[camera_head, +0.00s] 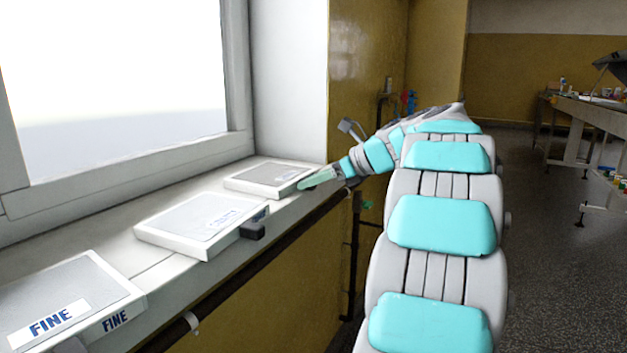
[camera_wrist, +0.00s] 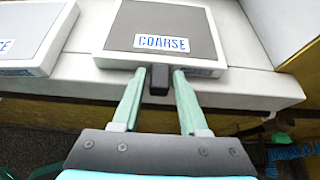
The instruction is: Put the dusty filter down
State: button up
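A filter with a white frame and dark grey mesh (camera_wrist: 165,22), labelled COARSE, lies flat on the white sill in the wrist view. It also shows in the head view (camera_head: 268,174), the farthest of three filters along the sill. A black tab (camera_wrist: 159,82) sticks out from its near edge. My gripper (camera_wrist: 159,74) has its two green fingers on either side of this tab, with narrow gaps showing between fingers and tab. In the head view my gripper (camera_head: 318,178) is at that filter's right end, where the tab is hidden. No dust is clearly visible.
A middle filter (camera_head: 170,238) with a black tab (camera_head: 253,229) and a nearer filter labelled FINE (camera_head: 85,285) lie on the sill (camera_head: 110,235). A dark rail (camera_head: 265,268) runs below the sill's edge. A window stands behind; a wall closes the far end.

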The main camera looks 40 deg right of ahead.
jog(key=shift+o, duration=1.1)
jog(key=shift+s+d+r, duration=0.1)
jog(key=shift+r, duration=0.1)
jog(key=v, duration=1.1)
jog(key=shift+s+r, duration=0.15)
jog(key=shift+s, duration=0.15)
jog(key=shift+d, duration=0.15)
